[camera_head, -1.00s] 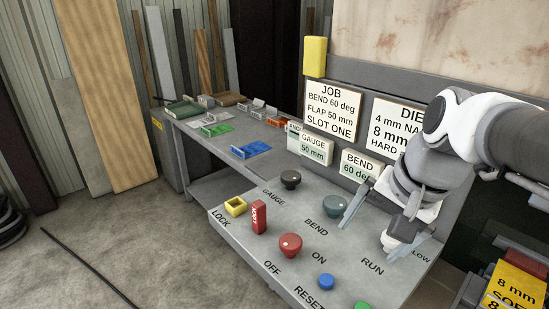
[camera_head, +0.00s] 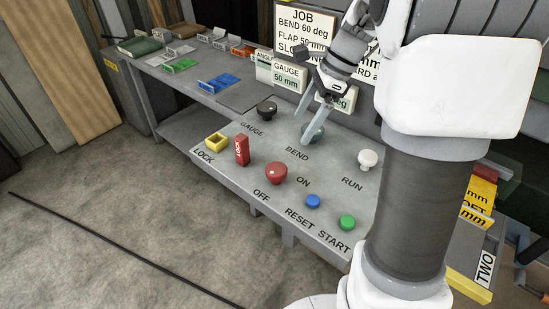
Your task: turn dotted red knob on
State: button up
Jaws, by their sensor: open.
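The red knob (camera_head: 276,173) stands on the sloping grey control panel, with a small light dot on its top. The word OFF is printed to its lower left and ON to its right. My gripper (camera_head: 304,125) is open, its two fingers pointing down at the teal-grey BEND knob (camera_head: 313,132), behind and to the right of the red knob. One finger is in front of the BEND knob; I cannot tell whether they touch. The gripper is apart from the red knob.
A red LOCK block (camera_head: 241,150) and a yellow square socket (camera_head: 216,142) stand left of the red knob. A black GAUGE knob (camera_head: 266,111) is behind. A white RUN knob (camera_head: 368,159), blue button (camera_head: 313,201) and green button (camera_head: 347,223) are to the right.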

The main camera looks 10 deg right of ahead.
aim_at(277, 168)
jog(key=x, duration=1.4)
jog(key=shift+f+b, duration=0.35)
jog(key=shift+b, duration=0.05)
jog(key=c, duration=1.4)
